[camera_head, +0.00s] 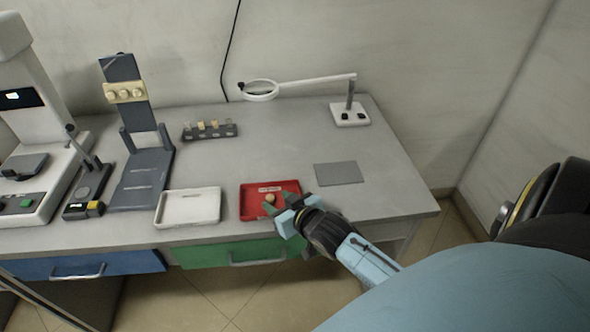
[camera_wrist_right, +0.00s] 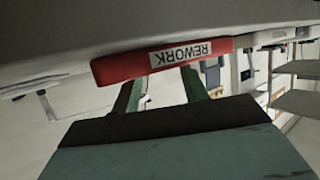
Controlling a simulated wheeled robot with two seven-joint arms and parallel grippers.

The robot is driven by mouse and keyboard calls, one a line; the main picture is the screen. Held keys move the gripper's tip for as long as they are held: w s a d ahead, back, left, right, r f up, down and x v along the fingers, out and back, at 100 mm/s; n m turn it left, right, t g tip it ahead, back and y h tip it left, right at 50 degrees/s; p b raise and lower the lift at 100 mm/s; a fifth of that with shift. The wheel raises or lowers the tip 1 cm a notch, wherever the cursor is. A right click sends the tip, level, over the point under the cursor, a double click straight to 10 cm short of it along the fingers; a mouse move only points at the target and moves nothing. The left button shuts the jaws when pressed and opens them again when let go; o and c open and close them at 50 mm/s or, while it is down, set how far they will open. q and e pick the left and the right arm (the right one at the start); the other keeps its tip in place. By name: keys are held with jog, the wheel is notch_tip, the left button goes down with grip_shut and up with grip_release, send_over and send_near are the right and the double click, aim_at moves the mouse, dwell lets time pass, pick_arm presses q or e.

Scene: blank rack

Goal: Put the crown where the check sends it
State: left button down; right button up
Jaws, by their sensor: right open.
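A small beige piece that looks like the crown (camera_head: 270,198) shows at the red tray (camera_head: 256,190), close to the tips of my right gripper (camera_head: 277,203). My right gripper is open, its green fingers at the tray's front right. I cannot tell whether the piece touches a finger. In the right wrist view, the tray's red wall (camera_wrist_right: 120,68) carries a "REWORK" label, upside down, just beyond the fingers (camera_wrist_right: 165,88); no crown shows there. A white tray (camera_head: 188,206) sits to the left of the red one. My left gripper is out of view.
A dark holder with small pieces (camera_head: 210,131) stands behind the trays. A dark stand (camera_head: 125,92), a small gauge (camera_head: 83,208) and a white machine (camera_head: 35,140) fill the left. A grey mat (camera_head: 339,173) and magnifier lamp (camera_head: 349,115) are on the right. The bench centre is clear.

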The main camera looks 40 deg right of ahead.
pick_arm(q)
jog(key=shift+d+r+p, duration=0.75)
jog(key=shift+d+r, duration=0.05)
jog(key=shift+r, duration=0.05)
pick_arm(e)
jog(key=v, duration=1)
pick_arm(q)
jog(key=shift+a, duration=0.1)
pick_arm(e)
jog(key=shift+w+a, duration=0.1)
